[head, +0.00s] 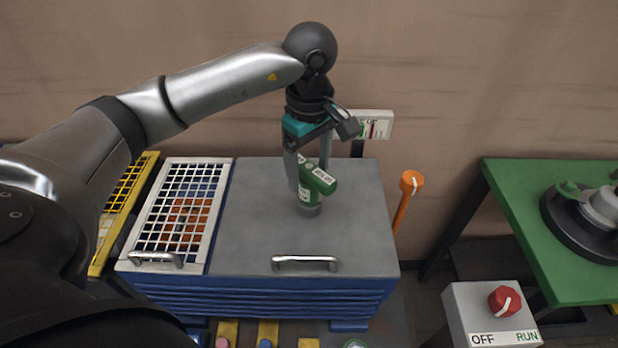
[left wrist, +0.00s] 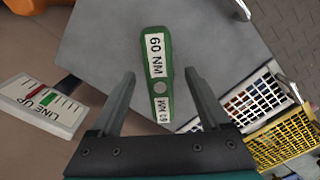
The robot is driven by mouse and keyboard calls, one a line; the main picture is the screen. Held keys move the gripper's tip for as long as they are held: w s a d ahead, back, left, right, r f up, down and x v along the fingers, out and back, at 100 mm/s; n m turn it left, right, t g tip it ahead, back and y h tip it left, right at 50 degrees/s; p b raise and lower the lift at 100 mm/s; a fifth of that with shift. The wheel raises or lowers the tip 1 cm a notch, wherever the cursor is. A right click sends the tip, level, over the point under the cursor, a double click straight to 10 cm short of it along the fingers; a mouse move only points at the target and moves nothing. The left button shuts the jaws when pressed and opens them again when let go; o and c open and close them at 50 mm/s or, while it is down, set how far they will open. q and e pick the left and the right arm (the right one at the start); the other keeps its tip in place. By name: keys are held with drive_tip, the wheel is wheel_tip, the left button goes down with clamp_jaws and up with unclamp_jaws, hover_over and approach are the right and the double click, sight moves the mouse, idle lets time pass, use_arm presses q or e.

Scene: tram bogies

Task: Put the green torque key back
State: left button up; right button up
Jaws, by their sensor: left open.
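The green torque key (head: 318,181) stands upright on the grey top of the blue cabinet (head: 255,230), its crossbar uppermost and a grey round foot at the bottom. In the left wrist view the crossbar (left wrist: 156,55) carries two white "60 NM" labels. My left gripper (head: 309,180) points down over the key, open. In the left wrist view its two fingers (left wrist: 160,74) lie on either side of the crossbar, with a gap on each side. The key's stem is hidden under the crossbar there. My right gripper is not in view.
A white grid cover (head: 180,168) and a yellow grid (head: 124,190) lie left of the grey top. A "LINE UP" gauge (head: 379,125) stands behind, an orange lever (head: 405,200) at right. An OFF/RUN switch box (head: 470,305) and green table (head: 510,190) stand further right.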

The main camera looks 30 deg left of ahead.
use_arm(q)
wheel_tip(320, 180, up, 8)
drive_tip(key=shift+r+p, duration=0.1)
drive_tip(key=shift+p, duration=0.25)
drive_tip(key=shift+d, duration=0.1)
